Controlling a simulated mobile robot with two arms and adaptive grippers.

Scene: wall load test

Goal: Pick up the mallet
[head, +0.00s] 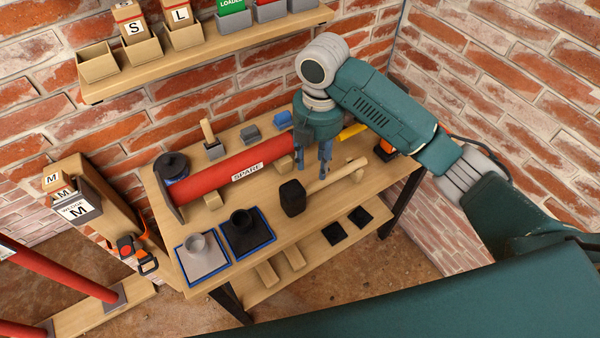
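The mallet has a black head (292,198) and a pale wooden handle (343,173). It lies on the wooden workbench (285,232), with the head toward the front left and the handle running up to the right over a small wooden rest (357,175). My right gripper (313,169) points down just behind the handle in the picture, near its middle. Its fingers look apart with nothing between them. I cannot tell whether a fingertip touches the handle. My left gripper is not in view.
A red tube marked SPARE (232,178) lies behind the mallet, close to my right fingers. A grey funnel-like piece (203,255) and a black one (246,232) stand on blue-edged trays at front left. A shelf with bins (205,55) hangs above.

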